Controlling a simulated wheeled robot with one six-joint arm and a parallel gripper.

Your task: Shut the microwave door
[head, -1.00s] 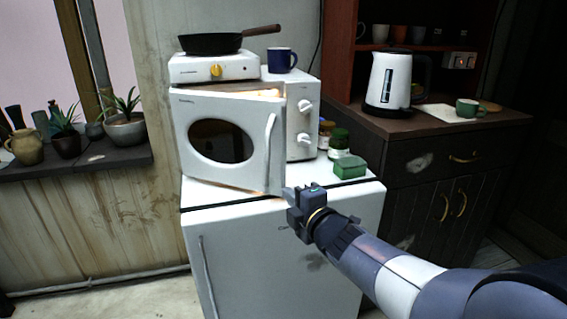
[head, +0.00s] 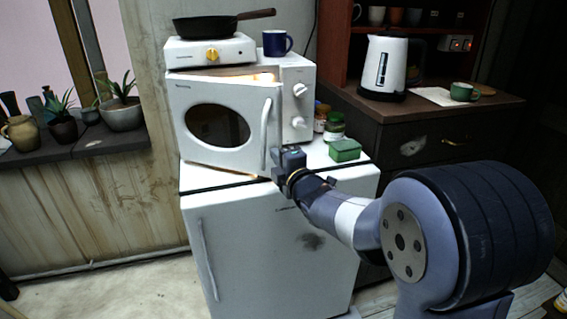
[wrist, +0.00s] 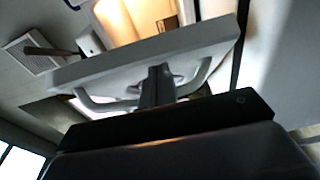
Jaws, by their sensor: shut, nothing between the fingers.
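The white microwave (head: 298,105) stands on top of a white fridge. Its door (head: 247,90) is hinged on the left and stands ajar, with the lit inside showing over the top edge. The vertical door handle (head: 265,122) is near the free right edge. My gripper (head: 277,153) is at the door's lower right corner, in front of it. In the wrist view, my shut fingers (wrist: 155,82) reach to the door (wrist: 140,58) beside the curved handle (wrist: 192,82), holding nothing. I cannot tell whether they touch the door.
The fridge (head: 270,235) is below. A hot plate (head: 212,52) with a black pan (head: 212,26) and a blue mug (head: 276,43) sit on the microwave. A green box (head: 345,149) and jars (head: 334,127) stand just right of it. A kettle (head: 384,68) is on the cabinet.

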